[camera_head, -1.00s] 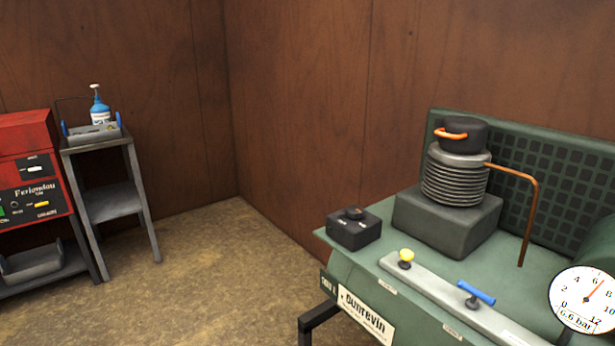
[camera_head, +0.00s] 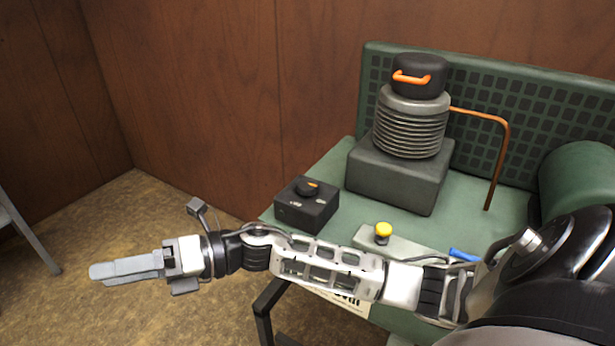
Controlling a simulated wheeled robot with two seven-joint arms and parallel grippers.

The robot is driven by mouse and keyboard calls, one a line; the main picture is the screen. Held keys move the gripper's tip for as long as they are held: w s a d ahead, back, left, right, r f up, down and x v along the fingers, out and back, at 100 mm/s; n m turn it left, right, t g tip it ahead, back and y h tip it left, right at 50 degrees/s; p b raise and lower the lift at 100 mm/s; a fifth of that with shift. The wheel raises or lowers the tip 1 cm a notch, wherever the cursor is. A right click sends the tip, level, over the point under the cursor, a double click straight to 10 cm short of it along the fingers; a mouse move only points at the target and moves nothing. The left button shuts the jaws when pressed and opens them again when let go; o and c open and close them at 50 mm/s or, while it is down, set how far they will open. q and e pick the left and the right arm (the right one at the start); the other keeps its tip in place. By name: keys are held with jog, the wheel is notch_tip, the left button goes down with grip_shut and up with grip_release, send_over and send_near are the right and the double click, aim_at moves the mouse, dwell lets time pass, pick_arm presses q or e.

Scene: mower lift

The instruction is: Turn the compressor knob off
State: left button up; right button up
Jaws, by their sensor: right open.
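The compressor (camera_head: 340,163) is a green bench-like unit at the right. A black switch box (camera_head: 306,212) stands on its near left corner, with a round dark knob (camera_head: 307,188) on top that has an orange mark. My right gripper (camera_head: 95,273) reaches across from the right and points left, over the floor. It is left of the switch box, apart from it and empty. Its fingers are seen edge-on. My right forearm hides the compressor's front edge, part of its label and the gauge area. My left gripper is not in view.
On the compressor are a yellow knob (camera_head: 383,231), a blue-handled valve (camera_head: 465,255) partly behind my arm, a ribbed cylinder (camera_head: 410,125) with an orange handle, and a copper pipe (camera_head: 501,150). Brown wall panels stand behind. A grey stand leg (camera_head: 28,235) shows at left.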

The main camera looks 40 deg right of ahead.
jog(key=w+d+n+g+h, duration=0.2)
jog(key=d+n+g+h, duration=0.25)
jog(key=n, duration=0.55)
jog(key=n+g+h, duration=0.1)
jog(key=n+h, duration=0.4)
jog(key=h, duration=1)
send_near(308, 183)
notch_tip(308, 183, down, 9)
jog(key=shift+w+d+p, duration=0.1)
jog(key=shift+p, duration=0.2)
jog(key=c, duration=1)
